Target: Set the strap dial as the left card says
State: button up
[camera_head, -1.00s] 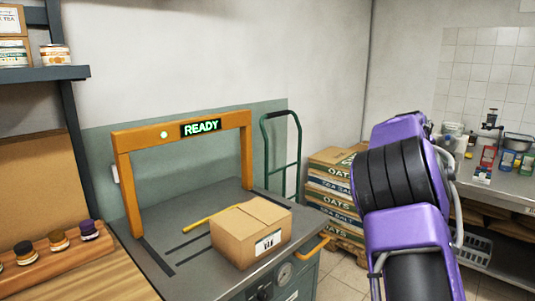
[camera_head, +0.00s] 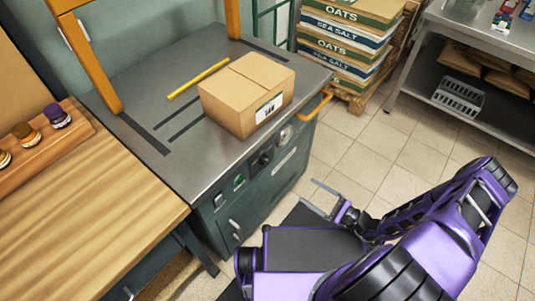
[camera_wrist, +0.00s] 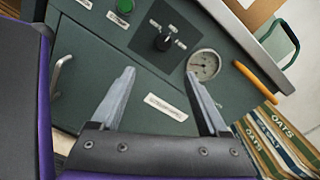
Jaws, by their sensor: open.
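The strap dial (camera_head: 264,158) is a small black knob on the green front panel of the strapping machine. In the wrist view the dial (camera_wrist: 163,42) sits on a dark square plate, with small pale labels around it that are too small to read. My gripper (camera_head: 309,192) is open and empty, in front of the panel and apart from it. In the wrist view the open fingers of my gripper (camera_wrist: 160,73) point towards the panel, with the dial beyond and between the tips. I cannot make out a left card with readable text.
A green button (camera_wrist: 119,18) is left of the dial and a round gauge (camera_wrist: 203,65) right of it. An orange handle (camera_head: 314,106) sticks out at the machine's corner. A cardboard box (camera_head: 228,106) and yellow strap (camera_head: 198,80) lie on top. The tiled floor at right is open.

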aim_at(268, 163)
jog(key=shift+m+t, duration=0.3)
jog(key=x, duration=1.7)
jog(key=shift+w+a+r, duration=0.1)
jog(key=shift+w+a, duration=0.1)
jog(key=shift+w, duration=0.15)
jog(key=shift+c, duration=0.3)
grip_shut()
